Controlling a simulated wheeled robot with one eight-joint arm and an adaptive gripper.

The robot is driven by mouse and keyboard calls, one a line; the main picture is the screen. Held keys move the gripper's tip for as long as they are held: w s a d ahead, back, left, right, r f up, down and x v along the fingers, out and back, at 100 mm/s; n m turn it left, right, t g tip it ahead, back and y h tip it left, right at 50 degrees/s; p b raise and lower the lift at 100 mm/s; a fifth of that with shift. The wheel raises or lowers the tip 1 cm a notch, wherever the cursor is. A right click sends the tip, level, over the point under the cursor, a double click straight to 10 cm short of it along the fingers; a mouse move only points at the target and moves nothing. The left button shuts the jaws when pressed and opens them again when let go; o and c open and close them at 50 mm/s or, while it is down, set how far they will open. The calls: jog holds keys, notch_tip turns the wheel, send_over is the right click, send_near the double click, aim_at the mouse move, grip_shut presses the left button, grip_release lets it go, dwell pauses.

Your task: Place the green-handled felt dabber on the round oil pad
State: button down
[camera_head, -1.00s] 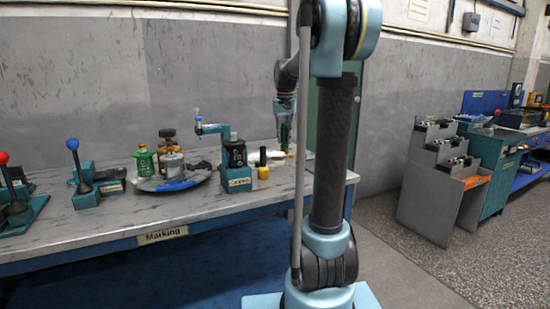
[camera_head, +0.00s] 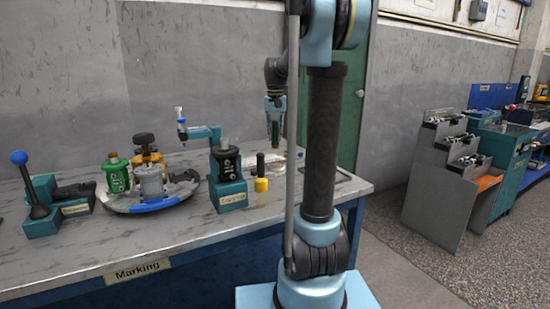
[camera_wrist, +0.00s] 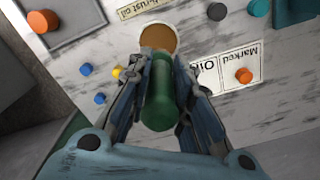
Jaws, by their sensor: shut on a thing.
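My gripper (camera_wrist: 160,66) is shut on the green-handled felt dabber (camera_wrist: 159,98), with a finger on either side of its handle. In the wrist view, a round brown pad (camera_wrist: 159,37) shows just beyond the dabber's far end. The dabber overlaps the pad's near edge in the picture, and whether they touch cannot be told. The dabber's felt is hidden. In the head view, my gripper (camera_head: 275,103) holds the dabber (camera_head: 275,133) roughly upright over the back right of the bench.
A yellow-based black-handled tool (camera_head: 261,180) and a teal press (camera_head: 230,192) stand left of my gripper. Further left are a round tray (camera_head: 128,206) with parts and a blue-knobbed lever (camera_head: 38,195). Several coloured knobs and printed labels (camera_wrist: 228,72) surround the pad.

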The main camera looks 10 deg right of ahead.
aim_at(276, 122)
jog(key=shift+d+f, duration=0.2)
jog(key=shift+f, duration=3.5)
jog(key=shift+f, duration=0.1)
jog(key=c, duration=1.4)
grip_release()
jog(key=shift+c, duration=0.2)
notch_tip(276, 122, up, 12)
jog(key=shift+r, duration=0.1)
jog(key=shift+s, duration=0.1)
